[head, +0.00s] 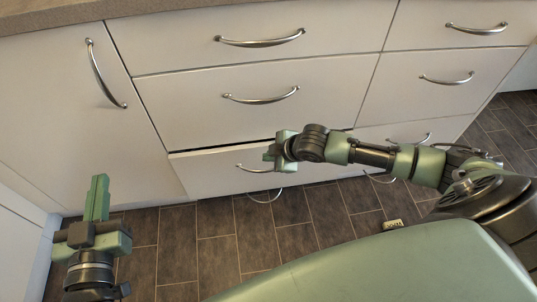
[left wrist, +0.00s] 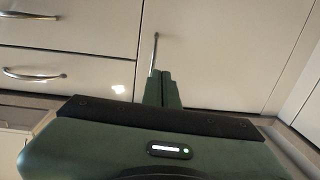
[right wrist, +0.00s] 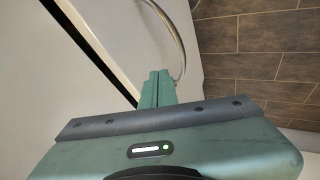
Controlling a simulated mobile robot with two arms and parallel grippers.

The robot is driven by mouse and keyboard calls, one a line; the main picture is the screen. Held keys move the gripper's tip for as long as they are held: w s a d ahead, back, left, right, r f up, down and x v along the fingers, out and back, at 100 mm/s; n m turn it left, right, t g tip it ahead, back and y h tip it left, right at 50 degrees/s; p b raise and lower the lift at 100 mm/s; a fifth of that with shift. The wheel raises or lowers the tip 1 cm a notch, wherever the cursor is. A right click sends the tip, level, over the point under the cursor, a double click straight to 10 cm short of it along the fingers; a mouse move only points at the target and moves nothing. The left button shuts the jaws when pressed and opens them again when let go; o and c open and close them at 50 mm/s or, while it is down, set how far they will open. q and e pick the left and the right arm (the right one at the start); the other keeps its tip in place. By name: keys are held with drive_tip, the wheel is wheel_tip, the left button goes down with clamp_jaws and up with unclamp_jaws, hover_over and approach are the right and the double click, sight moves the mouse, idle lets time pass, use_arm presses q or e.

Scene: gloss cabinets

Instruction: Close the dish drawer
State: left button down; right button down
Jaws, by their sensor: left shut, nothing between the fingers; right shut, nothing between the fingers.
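The dish drawer (head: 205,172) is the low white drawer in the middle column, standing slightly out, with a dark gap along its top edge. Its curved metal handle (head: 250,168) is partly behind my right gripper. My right gripper (head: 270,156) is shut and empty at the drawer front, beside the handle; I cannot tell whether it touches. In the right wrist view its closed fingers (right wrist: 157,76) are close to the drawer front (right wrist: 125,30) and handle (right wrist: 178,40). My left gripper (head: 101,178) is shut and empty, pointing up before the left cabinet door.
The drawers above (head: 250,97) and the left cabinet door (head: 60,90) look closed. More drawers (head: 420,75) stand to the right.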

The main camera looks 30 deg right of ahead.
sight(267, 144)
use_arm(q)
drive_tip(key=shift+d+r+t+h, duration=0.15)
drive_tip(key=shift+r+t+h, duration=0.15)
drive_tip(key=shift+r+t, duration=0.7)
use_arm(e)
drive_tip(key=shift+w+d, duration=0.2)
drive_tip(key=shift+w, duration=0.45)
use_arm(q)
drive_tip(key=shift+r+g, duration=0.2)
drive_tip(key=shift+g, duration=0.2)
use_arm(e)
drive_tip(key=shift+w, duration=0.1)
